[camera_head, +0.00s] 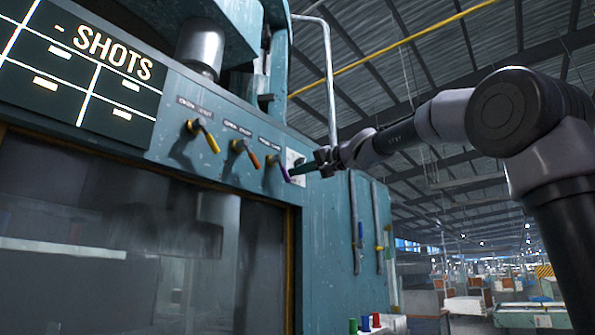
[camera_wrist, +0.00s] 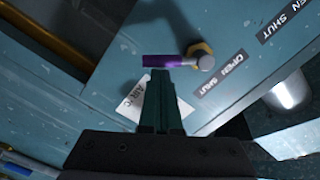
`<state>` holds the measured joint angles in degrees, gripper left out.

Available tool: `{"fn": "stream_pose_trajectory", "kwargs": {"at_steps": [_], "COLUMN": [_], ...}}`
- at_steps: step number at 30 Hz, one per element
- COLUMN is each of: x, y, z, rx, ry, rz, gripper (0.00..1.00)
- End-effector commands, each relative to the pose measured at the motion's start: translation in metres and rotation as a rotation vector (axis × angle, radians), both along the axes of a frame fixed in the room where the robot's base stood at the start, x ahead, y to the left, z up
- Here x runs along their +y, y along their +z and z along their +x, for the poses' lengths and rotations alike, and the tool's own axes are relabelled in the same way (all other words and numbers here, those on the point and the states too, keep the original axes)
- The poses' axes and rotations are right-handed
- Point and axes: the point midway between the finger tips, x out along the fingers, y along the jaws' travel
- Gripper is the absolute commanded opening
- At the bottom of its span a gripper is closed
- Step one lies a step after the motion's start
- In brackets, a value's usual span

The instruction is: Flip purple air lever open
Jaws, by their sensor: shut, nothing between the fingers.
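The purple air lever (camera_head: 284,172) is the rightmost of three levers on the teal machine front (camera_head: 175,110). In the head view its purple grip slants down to the right from its pivot. In the wrist view the purple lever (camera_wrist: 162,61) lies across the picture, its grip pointing left from a round metal pivot (camera_wrist: 204,58). My gripper (camera_head: 295,171) reaches in from the right, with its tips beside the purple grip. In the wrist view my gripper (camera_wrist: 161,73) is shut and empty, its tips just below the grip. Whether they touch it I cannot tell.
A yellow lever (camera_head: 209,140) and an orange lever (camera_head: 252,157) are mounted to the left of the purple one. A white tag (camera_wrist: 130,106) and an open/shut label (camera_wrist: 222,76) are on the panel. A vertical pipe (camera_head: 329,80) rises behind my gripper. Open hall space lies to the right.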

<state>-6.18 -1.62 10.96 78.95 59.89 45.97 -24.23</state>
Motion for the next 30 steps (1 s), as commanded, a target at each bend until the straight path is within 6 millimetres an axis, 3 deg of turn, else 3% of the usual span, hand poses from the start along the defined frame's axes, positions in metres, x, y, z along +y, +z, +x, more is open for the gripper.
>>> {"fn": "stream_pose_trajectory", "kwargs": {"at_steps": [30], "x": [0.028], "y": [-0.027], "z": [-0.036], "rx": [0.711], "ry": [0.001], "rz": [0.554], "gripper": [0.0]}}
